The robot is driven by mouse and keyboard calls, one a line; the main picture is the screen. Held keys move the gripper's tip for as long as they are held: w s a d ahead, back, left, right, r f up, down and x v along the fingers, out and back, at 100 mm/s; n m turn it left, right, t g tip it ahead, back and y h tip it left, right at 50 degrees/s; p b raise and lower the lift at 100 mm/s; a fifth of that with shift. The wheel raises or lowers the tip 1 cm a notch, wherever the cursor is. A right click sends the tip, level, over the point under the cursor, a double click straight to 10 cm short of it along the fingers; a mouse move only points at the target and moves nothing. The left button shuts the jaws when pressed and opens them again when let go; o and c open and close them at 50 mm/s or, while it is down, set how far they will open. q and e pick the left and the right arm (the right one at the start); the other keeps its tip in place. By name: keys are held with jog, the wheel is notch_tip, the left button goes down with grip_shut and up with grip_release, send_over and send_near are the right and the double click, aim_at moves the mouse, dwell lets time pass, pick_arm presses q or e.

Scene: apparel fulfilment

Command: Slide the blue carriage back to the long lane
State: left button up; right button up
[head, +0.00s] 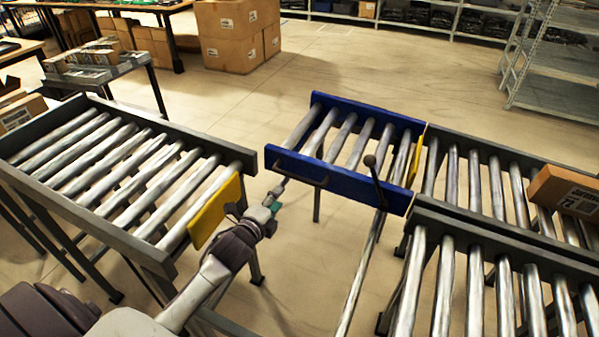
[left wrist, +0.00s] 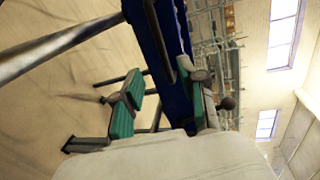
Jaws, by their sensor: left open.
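The blue carriage (head: 340,178), a blue-sided frame with steel rollers, stands at the left end of the far right-hand roller lane (head: 471,180). A dark handle (head: 297,168) is on its near side, and a black ball-topped lever (head: 373,172) stands at its near right corner. My left gripper (head: 275,194) is just below and left of the handle, open and empty. In the left wrist view its teal-padded fingers (left wrist: 160,98) are spread, with the blue side panel (left wrist: 168,45) close ahead. I cannot tell whether they touch it. My right gripper is out of view.
A left roller lane (head: 120,165) ends in a yellow plate (head: 215,212), with a floor gap before the carriage. A steel rail (head: 360,275) runs from the carriage toward me. A near right lane (head: 490,280) stands beside it. A carton (head: 565,193) sits on the far right lane.

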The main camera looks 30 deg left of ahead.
aim_at(296, 177)
pick_arm(q)
jog(key=x, duration=1.3)
jog(key=shift+w, duration=0.1)
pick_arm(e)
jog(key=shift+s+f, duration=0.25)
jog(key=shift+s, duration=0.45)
pick_arm(q)
grip_shut()
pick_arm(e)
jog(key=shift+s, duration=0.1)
